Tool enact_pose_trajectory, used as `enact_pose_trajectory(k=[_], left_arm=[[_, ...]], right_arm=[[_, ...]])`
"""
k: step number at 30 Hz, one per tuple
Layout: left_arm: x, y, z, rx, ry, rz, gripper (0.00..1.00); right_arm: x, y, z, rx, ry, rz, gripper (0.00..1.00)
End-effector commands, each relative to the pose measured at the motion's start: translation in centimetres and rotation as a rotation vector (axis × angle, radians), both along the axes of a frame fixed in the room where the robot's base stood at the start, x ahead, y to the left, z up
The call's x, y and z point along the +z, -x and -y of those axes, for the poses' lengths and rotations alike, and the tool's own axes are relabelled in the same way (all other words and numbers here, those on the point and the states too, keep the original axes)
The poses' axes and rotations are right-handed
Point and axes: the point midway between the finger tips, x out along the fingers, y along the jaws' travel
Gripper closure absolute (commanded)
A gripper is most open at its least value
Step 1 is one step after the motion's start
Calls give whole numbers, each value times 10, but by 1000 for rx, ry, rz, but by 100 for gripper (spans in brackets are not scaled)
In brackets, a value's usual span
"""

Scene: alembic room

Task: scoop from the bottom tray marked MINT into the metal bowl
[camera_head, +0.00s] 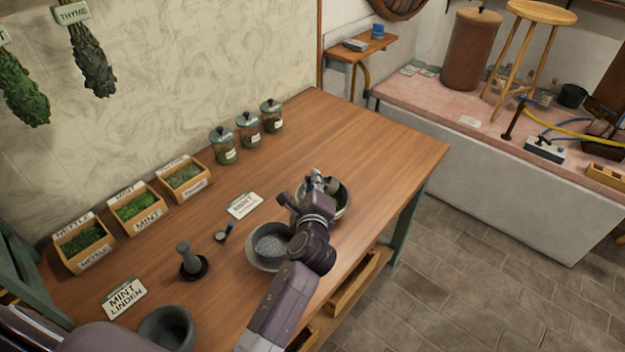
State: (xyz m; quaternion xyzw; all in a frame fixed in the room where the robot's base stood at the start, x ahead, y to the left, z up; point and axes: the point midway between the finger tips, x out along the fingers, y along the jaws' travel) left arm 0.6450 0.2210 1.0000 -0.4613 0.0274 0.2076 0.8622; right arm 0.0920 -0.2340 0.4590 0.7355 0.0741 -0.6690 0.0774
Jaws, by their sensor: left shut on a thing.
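The wooden tray marked MINT (147,221) stands on the table by the wall, between two similar trays, with bright green leaves inside. A round metal bowl (345,206) stands near the table's right front edge, with something dark inside. My left gripper (318,180) is over this bowl and hides much of it. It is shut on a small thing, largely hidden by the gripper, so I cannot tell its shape. I cannot tell whether the held thing touches the bowl. My right gripper is not in view.
A grey bowl with a mesh-like inside (264,258) sits beside my arm. Three lidded jars (249,131) stand behind. The table's far right is clear.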

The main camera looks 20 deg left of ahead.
Motion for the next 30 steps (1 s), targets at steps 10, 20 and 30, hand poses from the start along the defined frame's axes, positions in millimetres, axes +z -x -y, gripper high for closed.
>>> enact_pose_trajectory(k=[10, 20, 30], left_arm=[[2, 0, 0, -1, 0, 1, 100], [14, 0, 0, -1, -1, 0, 100], [23, -1, 0, -1, -390, -89, 100]], right_arm=[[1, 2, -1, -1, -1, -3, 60], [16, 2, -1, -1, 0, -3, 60], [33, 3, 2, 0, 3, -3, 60]])
